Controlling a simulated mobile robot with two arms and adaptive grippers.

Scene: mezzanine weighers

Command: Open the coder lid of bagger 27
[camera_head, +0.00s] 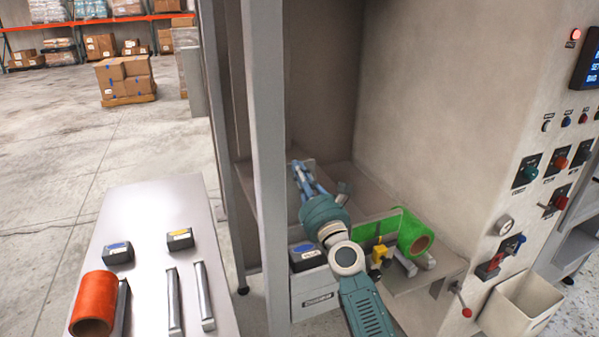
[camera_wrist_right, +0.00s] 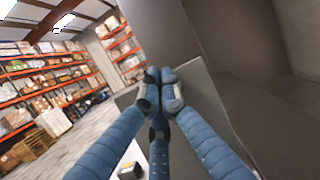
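My right gripper (camera_head: 302,178) reaches into the open bay of the pale machine, above a shelf. In the right wrist view its blue fingers (camera_wrist_right: 160,88) are drawn together at the tips, with nothing clearly between them. A grey panel (camera_wrist_right: 205,88) lies just behind the fingertips; I cannot tell whether they touch it. Below my forearm is a light grey box (camera_head: 318,298) with a dark label on its front, partly hidden by my arm. A black cassette with a blue label (camera_head: 305,257) sits at its top. I cannot tell which part is the coder lid. My left gripper is not in view.
A green film roll (camera_head: 415,237) and a yellow-and-black part (camera_head: 378,255) are right of my forearm. A grey post (camera_head: 262,150) stands left of the bay. A table (camera_head: 145,215) holds an orange roll (camera_head: 93,302) and two cassettes. A control panel (camera_head: 540,190) is at right.

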